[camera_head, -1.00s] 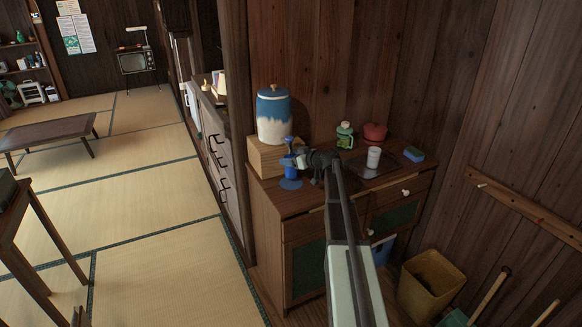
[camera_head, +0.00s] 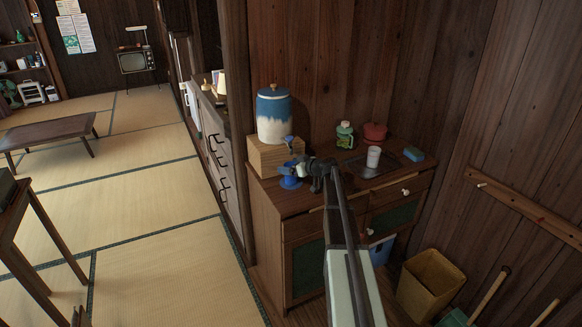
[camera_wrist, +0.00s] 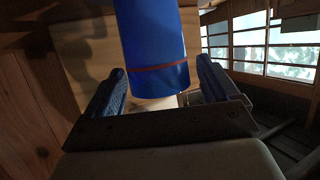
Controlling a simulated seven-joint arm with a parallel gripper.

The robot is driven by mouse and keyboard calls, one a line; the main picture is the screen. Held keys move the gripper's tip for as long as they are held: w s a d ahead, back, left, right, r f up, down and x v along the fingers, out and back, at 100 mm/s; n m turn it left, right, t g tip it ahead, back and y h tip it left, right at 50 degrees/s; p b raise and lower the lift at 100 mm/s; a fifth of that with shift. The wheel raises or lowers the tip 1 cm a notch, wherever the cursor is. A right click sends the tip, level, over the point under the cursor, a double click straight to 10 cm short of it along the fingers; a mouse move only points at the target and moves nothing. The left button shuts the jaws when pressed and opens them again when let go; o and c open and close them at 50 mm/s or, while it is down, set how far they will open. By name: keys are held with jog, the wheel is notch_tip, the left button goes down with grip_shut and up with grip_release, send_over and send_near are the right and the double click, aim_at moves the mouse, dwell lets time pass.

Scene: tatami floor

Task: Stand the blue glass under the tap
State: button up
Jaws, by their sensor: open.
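The blue glass (camera_wrist: 155,55) fills the upper middle of the wrist view, with a thin red band around it. My gripper (camera_wrist: 160,92) is open, its two blue fingers on either side of the glass with a gap at each side. In the head view my gripper (camera_head: 293,170) is low over the cabinet's left front, in front of the wooden stand, and partly hides the glass there. A round blue patch (camera_head: 290,184) shows just below it on the cabinet top. The tap (camera_head: 290,143) with a blue handle is just above, on the blue and white water jar (camera_head: 273,115).
The jar stands on a wooden box (camera_head: 268,155) on the cabinet. To the right are a green jar (camera_head: 345,134), a red pot (camera_head: 374,133), a white cup (camera_head: 373,157) on a dark tray, and a blue sponge (camera_head: 413,154). A wall stands close behind.

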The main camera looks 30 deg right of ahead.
jog(key=shift+r, duration=0.1)
jog(key=v, duration=1.2)
